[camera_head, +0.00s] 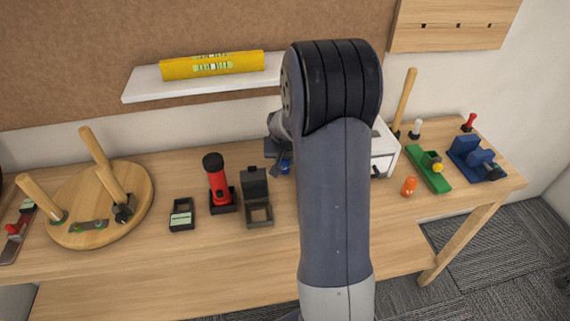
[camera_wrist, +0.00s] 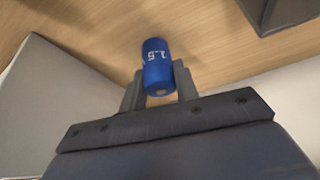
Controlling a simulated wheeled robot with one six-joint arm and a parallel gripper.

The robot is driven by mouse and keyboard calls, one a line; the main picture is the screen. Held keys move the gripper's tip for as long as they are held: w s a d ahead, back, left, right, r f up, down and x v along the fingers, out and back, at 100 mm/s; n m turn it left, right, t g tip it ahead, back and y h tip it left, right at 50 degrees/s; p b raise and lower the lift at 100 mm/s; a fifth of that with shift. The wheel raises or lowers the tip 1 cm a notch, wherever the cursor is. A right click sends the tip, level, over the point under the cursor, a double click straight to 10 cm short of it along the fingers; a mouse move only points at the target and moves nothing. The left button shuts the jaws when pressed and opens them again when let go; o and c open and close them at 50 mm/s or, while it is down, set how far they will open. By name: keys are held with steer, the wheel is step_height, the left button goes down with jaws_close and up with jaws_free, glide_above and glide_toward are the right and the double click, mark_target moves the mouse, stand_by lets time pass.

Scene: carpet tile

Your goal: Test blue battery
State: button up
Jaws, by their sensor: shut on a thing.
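The blue battery (camera_wrist: 156,68), marked 1.5, is held between the two fingers of my gripper (camera_wrist: 158,84) in the wrist view. My gripper is shut on it, above the wooden tabletop. In the head view a small blue part of the battery (camera_head: 285,167) shows left of my arm, beside the white drawer box. Most of my gripper is hidden behind my arm there. A small dark device with a pale green display (camera_head: 181,217), possibly the tester, lies on the table to the left.
A red flashlight (camera_head: 218,182) stands in a dark holder, beside an open-lidded dark box (camera_head: 256,212). An orange battery-like cylinder (camera_head: 409,187), a green tool (camera_head: 428,168) and a blue vise-like tool (camera_head: 474,160) are at right. An upturned round stool (camera_head: 80,196) is at left. The front table strip is clear.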

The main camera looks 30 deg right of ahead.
steer(key=c, duration=0.4)
steer(key=shift+c, duration=0.2)
steer(key=shift+r, duration=0.15)
